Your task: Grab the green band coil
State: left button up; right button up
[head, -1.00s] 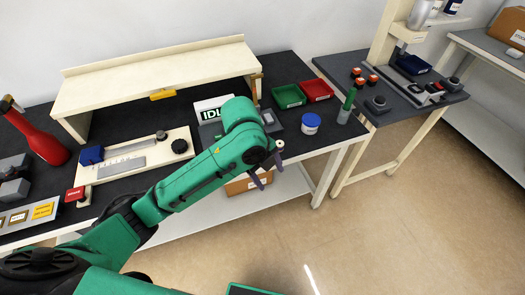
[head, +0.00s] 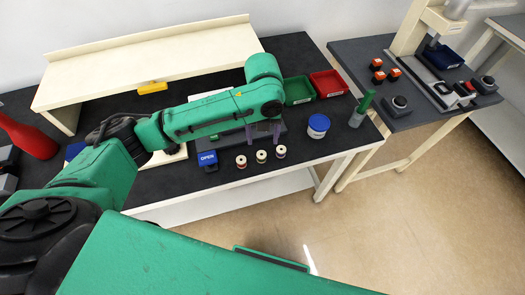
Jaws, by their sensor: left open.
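Three small pale coils stand in a row at the front edge of the dark bench. The middle one (head: 261,156) appears to carry the green band; the left coil (head: 241,161) looks reddish and the right coil (head: 281,151) purplish, but the bands are small and hard to tell. My left gripper (head: 263,131) is open and empty, with its purple-grey fingers pointing down just behind the row, close to the middle coil in the picture. Its height above the bench is hard to judge. My arm hides part of the bench behind it. My right gripper is not in view.
A blue block marked OPEN (head: 207,159) stands left of the coils. A blue-lidded jar (head: 318,126) and a cup with a green-topped item (head: 360,108) stand right. Green (head: 298,89) and red (head: 328,84) bins stand behind. A cream shelf (head: 150,65) spans the back left.

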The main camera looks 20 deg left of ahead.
aim_at(261, 155)
pick_arm(q)
notch_tip(261, 155, down, 3)
jog(key=shift+s+f, duration=0.15)
jog(key=shift+f, duration=0.05)
notch_tip(261, 155, down, 6)
jog(key=shift+a+r+p, duration=0.15)
jog(key=shift+r+p, duration=0.05)
jog(key=shift+p, duration=0.65)
jog(key=shift+s+f, duration=0.1)
jog(key=shift+f, duration=0.05)
jog(key=shift+c, duration=0.6)
jog(key=c, duration=1)
grip_shut()
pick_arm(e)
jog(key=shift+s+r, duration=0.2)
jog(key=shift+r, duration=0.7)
